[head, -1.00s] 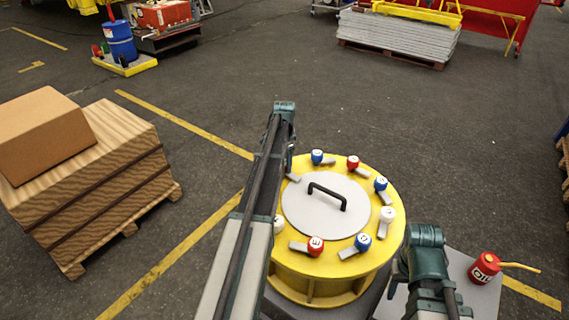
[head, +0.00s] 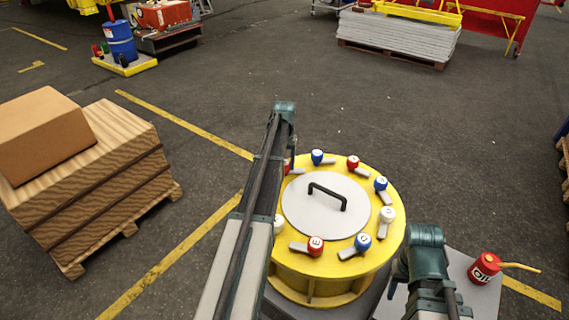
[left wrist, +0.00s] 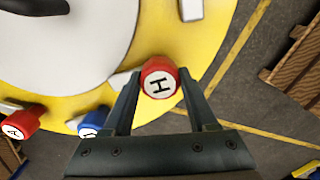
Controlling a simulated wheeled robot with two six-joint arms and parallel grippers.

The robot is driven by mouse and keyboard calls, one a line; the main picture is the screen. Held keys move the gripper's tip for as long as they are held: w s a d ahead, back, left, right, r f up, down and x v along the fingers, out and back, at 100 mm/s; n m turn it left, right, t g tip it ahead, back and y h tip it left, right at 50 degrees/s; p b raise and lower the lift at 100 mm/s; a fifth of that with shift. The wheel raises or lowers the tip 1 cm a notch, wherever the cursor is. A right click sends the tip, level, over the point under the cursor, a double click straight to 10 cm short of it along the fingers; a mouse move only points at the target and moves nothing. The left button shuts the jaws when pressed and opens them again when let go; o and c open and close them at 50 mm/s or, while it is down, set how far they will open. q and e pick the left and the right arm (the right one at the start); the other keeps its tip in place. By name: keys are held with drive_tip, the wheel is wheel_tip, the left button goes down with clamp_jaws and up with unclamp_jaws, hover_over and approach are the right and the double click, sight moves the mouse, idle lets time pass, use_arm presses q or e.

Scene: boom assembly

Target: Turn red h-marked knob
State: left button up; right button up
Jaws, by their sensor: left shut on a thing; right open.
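The red H-marked knob (left wrist: 160,82) sits at the rim of the round yellow drum (head: 320,270), between the fingers of my left gripper (left wrist: 160,95), which is shut on it. Its light grey lever (left wrist: 124,77) points toward the white lid in the left wrist view. In the head view my left arm hides most of this knob; only a red edge and the lever (head: 297,171) show beside the arm. My right gripper (head: 394,288) is low at the drum's right side, apart from the knobs; it is open and partly hidden by its arm.
Several other lettered knobs ring the lid (head: 300,215), including a red E knob (head: 315,246) and a white one (head: 387,214). A black handle (head: 328,194) stands on the lid.

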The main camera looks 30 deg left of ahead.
sight(285, 162)
use_arm(q)
drive_tip(key=n, duration=0.4)
drive_tip(key=shift+n, duration=2.1)
drive_tip(key=o, duration=1.4)
drive_tip(key=shift+r, duration=0.1)
wheel_tip(285, 162, up, 14)
drive_tip(key=p, duration=1.3)
drive_tip(key=shift+f+p, duration=0.2)
drive_tip(key=shift+p, duration=0.2)
